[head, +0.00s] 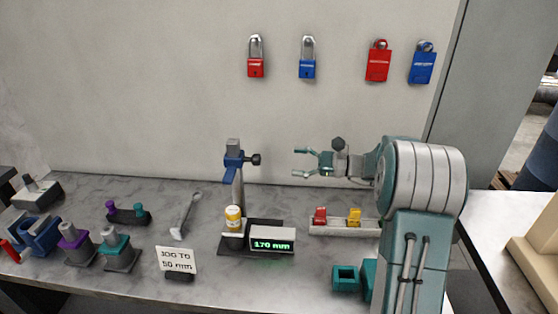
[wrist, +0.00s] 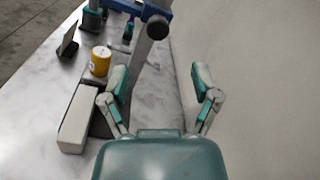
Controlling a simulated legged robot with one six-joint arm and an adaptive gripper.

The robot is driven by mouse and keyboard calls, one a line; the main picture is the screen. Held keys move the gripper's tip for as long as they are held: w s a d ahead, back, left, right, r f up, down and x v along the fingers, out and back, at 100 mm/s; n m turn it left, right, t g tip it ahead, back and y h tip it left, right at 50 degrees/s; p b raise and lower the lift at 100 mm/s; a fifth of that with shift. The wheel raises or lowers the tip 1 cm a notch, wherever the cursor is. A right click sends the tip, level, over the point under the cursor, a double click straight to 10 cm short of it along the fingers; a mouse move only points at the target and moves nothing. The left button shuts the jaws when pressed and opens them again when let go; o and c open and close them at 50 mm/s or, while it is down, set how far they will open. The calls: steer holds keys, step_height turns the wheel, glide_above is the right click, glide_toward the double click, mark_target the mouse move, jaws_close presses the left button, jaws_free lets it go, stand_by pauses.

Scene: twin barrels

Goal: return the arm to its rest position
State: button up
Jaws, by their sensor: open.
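My arm stands at the right in the head view, its forearm reaching left above the bench. My gripper (head: 300,162) is open and empty, in the air to the right of the blue clamp (head: 234,160) on its upright stand. In the wrist view my gripper (wrist: 168,88) shows two spread fingers with nothing between them, and the stand's post and dark knob (wrist: 157,27) lie beyond. A yellow cylinder (head: 234,218) sits low on the stand, and it also shows in the wrist view (wrist: 100,62).
A display reading 170 mm (head: 271,240) and a sign (head: 177,260) stand on the bench. A tray (head: 345,228) holds red and yellow pieces. Several tools and blocks fill the left. Padlocks (head: 307,60) and tags (head: 378,62) hang on the wall behind.

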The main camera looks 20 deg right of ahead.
steer(key=shift+s+d, duration=0.25)
steer(key=shift+d, duration=0.3)
steer(key=s+a+r+n+g+h, duration=0.2)
steer(key=s+a+n+g+h, duration=0.5)
steer(key=s+a, duration=0.7)
steer(key=s+d+n+t+h, duration=0.1)
steer(key=s+n+h, duration=0.3)
steer(key=s, duration=0.4)
steer(key=s+d+f+n+t+h, duration=0.1)
steer(key=s+d+n+t+h, duration=0.1)
steer(key=s+n+h, duration=0.3)
steer(key=s+n+t, duration=0.1)
steer(key=s, duration=0.3)
steer(key=shift+f+n+t, duration=0.3)
steer(key=shift+n+t, duration=0.1)
